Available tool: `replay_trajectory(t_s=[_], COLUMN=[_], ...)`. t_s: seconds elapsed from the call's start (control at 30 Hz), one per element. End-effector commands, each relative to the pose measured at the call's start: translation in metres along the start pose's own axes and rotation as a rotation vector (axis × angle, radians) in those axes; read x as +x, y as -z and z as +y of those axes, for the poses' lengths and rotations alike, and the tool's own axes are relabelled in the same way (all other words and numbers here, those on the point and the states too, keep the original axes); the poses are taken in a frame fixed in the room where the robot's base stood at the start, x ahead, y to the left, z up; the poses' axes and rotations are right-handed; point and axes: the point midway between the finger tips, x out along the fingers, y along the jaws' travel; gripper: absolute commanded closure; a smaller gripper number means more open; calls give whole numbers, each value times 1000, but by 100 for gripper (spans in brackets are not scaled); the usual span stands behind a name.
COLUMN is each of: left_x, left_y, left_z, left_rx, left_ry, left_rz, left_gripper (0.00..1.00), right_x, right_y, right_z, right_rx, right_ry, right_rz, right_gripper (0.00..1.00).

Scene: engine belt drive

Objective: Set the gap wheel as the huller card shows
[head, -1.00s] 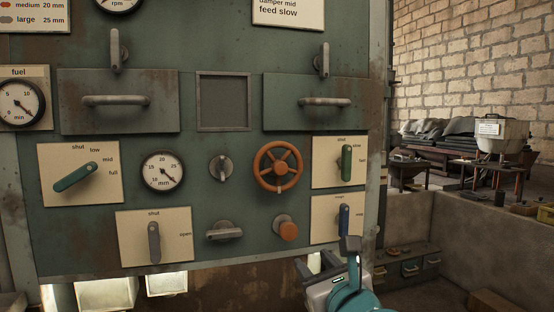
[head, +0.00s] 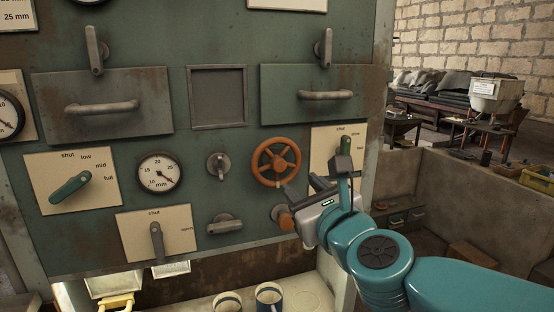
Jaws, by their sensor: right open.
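The orange spoked gap wheel (head: 276,162) is on the green panel, right of centre. My right gripper (head: 304,190) is open and empty, just below and right of the wheel; I see no contact with it. The gripper stands in front of the lower right controls and hides part of them. A round mm dial (head: 159,173) is to the left of the wheel; its dark needle seems to point to the lower right, and the exact reading is too small to tell. Only a corner of the huller card (head: 16,16) shows at top left, with "25 mm" on it. My left gripper is out of view.
A grey knob (head: 218,165) is left of the wheel, a lever (head: 224,225) and an orange knob (head: 282,216) below it. A green-handled lever plate (head: 328,150) is close on the right. Two cups (head: 268,297) stand below the panel.

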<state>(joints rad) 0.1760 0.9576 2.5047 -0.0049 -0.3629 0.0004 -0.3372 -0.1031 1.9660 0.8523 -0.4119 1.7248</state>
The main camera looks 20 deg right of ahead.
Motion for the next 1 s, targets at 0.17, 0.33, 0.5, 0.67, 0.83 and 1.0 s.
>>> replay_trajectory(t_s=[0.17,0.33,0.5,0.67,0.83,1.0], left_x=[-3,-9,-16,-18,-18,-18], left_y=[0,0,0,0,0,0], left_z=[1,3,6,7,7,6], left_rx=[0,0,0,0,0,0], left_ry=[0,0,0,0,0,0], left_rz=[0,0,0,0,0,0], left_gripper=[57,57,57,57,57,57], right_x=[46,87,118,132,136,135], right_y=[0,-1,-2,-1,0,0], right_z=[0,1,1,1,1,1], right_rx=[-1,-1,0,1,0,0], right_ry=[0,-1,-1,0,-1,-1], right_rz=[3,2,1,0,0,0], right_gripper=[56,56,56,56,56,63])
